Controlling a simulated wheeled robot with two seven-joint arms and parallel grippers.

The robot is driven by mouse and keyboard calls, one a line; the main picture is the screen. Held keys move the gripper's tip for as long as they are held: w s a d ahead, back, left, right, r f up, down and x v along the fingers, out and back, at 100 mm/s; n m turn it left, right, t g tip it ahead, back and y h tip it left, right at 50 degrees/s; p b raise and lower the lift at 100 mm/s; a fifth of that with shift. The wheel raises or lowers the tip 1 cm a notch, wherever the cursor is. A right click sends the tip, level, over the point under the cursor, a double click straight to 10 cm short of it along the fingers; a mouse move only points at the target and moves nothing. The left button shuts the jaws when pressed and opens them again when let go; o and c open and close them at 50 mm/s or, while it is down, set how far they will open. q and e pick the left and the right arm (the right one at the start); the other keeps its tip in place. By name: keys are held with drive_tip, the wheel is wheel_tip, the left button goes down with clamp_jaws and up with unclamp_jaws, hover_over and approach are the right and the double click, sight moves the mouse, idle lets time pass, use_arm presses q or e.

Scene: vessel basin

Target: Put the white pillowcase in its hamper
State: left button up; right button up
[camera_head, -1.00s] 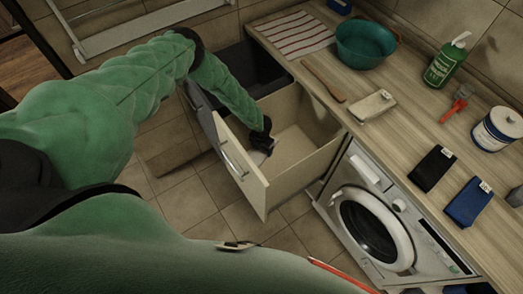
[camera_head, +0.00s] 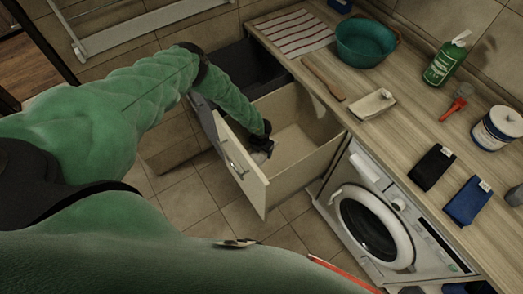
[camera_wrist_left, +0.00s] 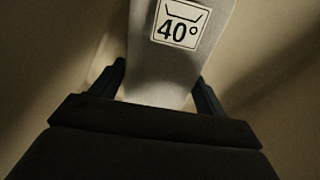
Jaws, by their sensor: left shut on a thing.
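The white pillowcase (camera_wrist_left: 150,75) shows in the left wrist view as a pale folded cloth with a "40°" wash label. My left gripper (camera_wrist_left: 162,88) is shut on it, with one dark finger on each side. In the head view my left gripper (camera_head: 263,147) reaches down inside the open cream drawer hamper (camera_head: 242,175), near its front panel. Only a small pale bit of the pillowcase shows below it there. I cannot tell if the cloth touches the drawer floor. A dark grey open hamper (camera_head: 262,72) stands just behind the cream one. My right gripper is not in view.
A washing machine (camera_head: 372,218) stands right of the drawer. The wooden counter above holds a teal basin (camera_head: 362,45), a green bottle (camera_head: 443,65), a white tin (camera_head: 497,130), a black cloth (camera_head: 432,167) and a blue cloth (camera_head: 468,202). The cream drawer's right part is empty.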

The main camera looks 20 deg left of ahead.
use_arm(q)
drive_tip(key=o, duration=1)
drive_tip(key=shift+f, duration=0.1)
drive_tip(key=shift+o, duration=0.6)
drive_tip(key=shift+r+p, duration=0.3)
drive_tip(key=shift+r, duration=0.65)
wheel_tip(320, 180, up, 11)
drive_tip(key=b, duration=0.3)
drive_tip(key=shift+r, duration=0.2)
